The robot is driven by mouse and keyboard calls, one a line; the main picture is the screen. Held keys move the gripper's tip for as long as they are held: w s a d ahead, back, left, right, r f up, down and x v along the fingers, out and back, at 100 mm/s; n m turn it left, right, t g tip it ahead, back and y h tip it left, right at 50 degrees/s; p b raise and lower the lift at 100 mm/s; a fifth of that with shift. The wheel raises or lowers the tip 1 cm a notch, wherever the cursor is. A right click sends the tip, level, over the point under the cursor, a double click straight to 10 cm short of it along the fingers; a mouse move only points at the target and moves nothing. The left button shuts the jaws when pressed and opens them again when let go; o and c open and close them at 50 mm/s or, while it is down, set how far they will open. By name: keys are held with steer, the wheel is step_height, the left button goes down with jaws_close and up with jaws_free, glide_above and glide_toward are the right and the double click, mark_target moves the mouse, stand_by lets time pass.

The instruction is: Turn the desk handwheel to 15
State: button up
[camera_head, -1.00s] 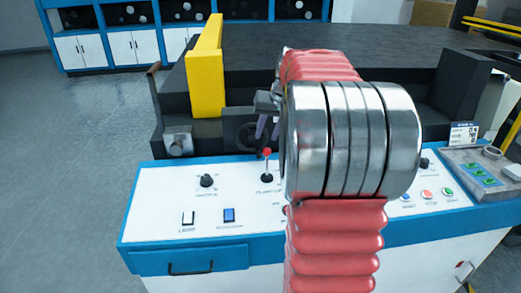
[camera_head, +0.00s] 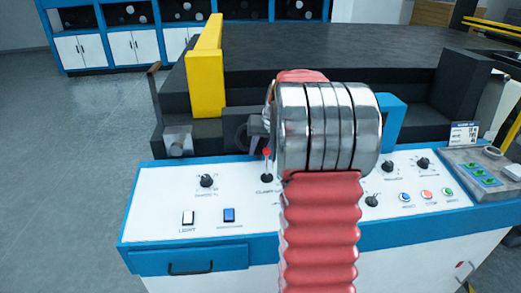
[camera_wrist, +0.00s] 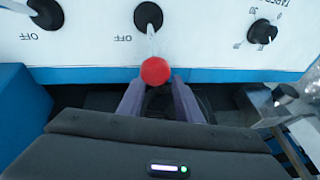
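The white panel (camera_head: 155,205) carries knobs, switches and buttons. A yellow block (camera_head: 206,80) stands above. Open floor lies left.

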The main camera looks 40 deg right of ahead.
steer(key=shift+c, duration=0.5)
jaws_close()
steer(key=shift+f, duration=0.1)
steer(key=shift+a+f+t+y, duration=0.15)
steer(key=shift+t+y, duration=0.15)
steer(key=shift+y, duration=0.2)
steer(key=shift+w+a+f+m+t+y, duration=0.1)
steer(key=shift+a+f+m+t+y, duration=0.1)
steer(key=shift+t+y, duration=0.35)
steer(key=shift+w+a+f+m+t+y, duration=0.1)
steer(key=shift+m+t+y, duration=0.1)
steer(key=shift+t+y, duration=0.35)
steer(key=shift+o, duration=0.5)
jaws_free()
steer(key=shift+r, duration=0.1)
